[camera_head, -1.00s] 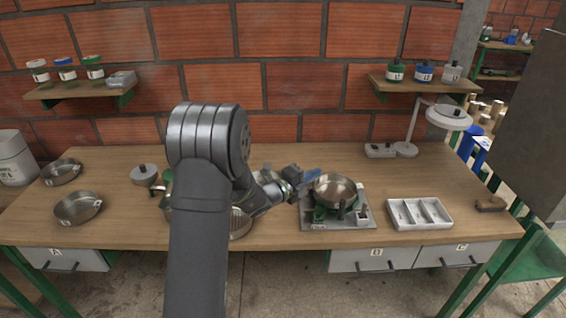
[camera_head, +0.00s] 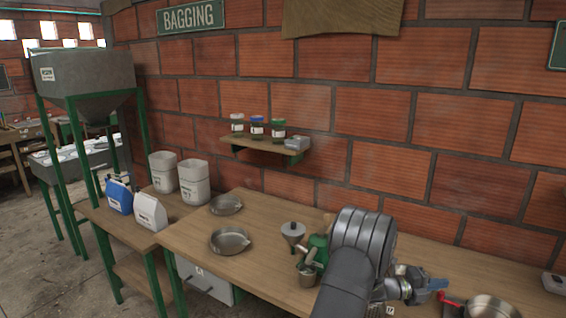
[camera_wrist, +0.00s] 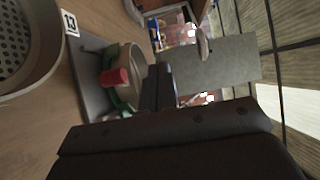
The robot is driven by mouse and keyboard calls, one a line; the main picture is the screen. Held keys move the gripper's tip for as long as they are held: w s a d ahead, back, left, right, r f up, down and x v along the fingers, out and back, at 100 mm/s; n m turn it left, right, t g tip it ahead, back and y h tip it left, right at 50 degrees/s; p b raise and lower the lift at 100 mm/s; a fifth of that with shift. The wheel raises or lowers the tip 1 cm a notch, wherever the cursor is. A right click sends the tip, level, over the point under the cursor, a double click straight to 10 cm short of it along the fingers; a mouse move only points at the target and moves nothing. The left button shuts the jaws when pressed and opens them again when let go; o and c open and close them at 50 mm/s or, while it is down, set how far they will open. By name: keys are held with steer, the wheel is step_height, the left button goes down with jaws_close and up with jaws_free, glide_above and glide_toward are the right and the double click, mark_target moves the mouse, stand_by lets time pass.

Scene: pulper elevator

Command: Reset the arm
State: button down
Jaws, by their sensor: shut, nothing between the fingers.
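My arm reaches across the workbench (camera_head: 262,228) in the head view. In the wrist view the dark fingers of my gripper (camera_wrist: 160,86) are together. Beyond them are a pan in a green stand (camera_wrist: 130,68) and a red knob (camera_wrist: 115,77). I cannot tell whether the gripper touches the pan.
A perforated vessel (camera_wrist: 14,45) lies near a tag marked 13. A green grinder (camera_head: 316,250) and a small funnel (camera_head: 293,233) stand left of my arm. Two shallow pans (camera_head: 229,240) sit further left. A wall shelf (camera_head: 262,143) holds jars. The bench between pans and grinder is clear.

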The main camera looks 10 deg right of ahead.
mark_target(439, 294)
steer(key=f+t, duration=0.1)
steer(key=s+f+n+t, duration=0.1)
steer(key=f, duration=0.1)
steer(key=shift+d+n+h, duration=0.1)
steer(key=shift+n+h, duration=0.2)
steer(key=shift+s+a+f+n+t, duration=0.2)
steer(key=shift+s+n+t, duration=0.1)
steer(key=shift+s+t, duration=0.25)
steer(key=shift+s+a+f+n+t, duration=0.15)
steer(key=shift+s+n+t, duration=0.2)
steer(key=shift+t, duration=0.3)
steer(key=shift+s+a+f+n+t+y, duration=0.2)
steer(key=shift+s+a+f+n+t, duration=0.25)
steer(key=shift+t, duration=0.25)
steer(key=shift+s+a+f+n+t+y, duration=0.2)
steer(key=shift+s+a+f+n+t, duration=0.15)
steer(key=shift+s+t, duration=0.3)
steer(key=shift+w+d+r, duration=0.15)
steer(key=shift+w, duration=0.05)
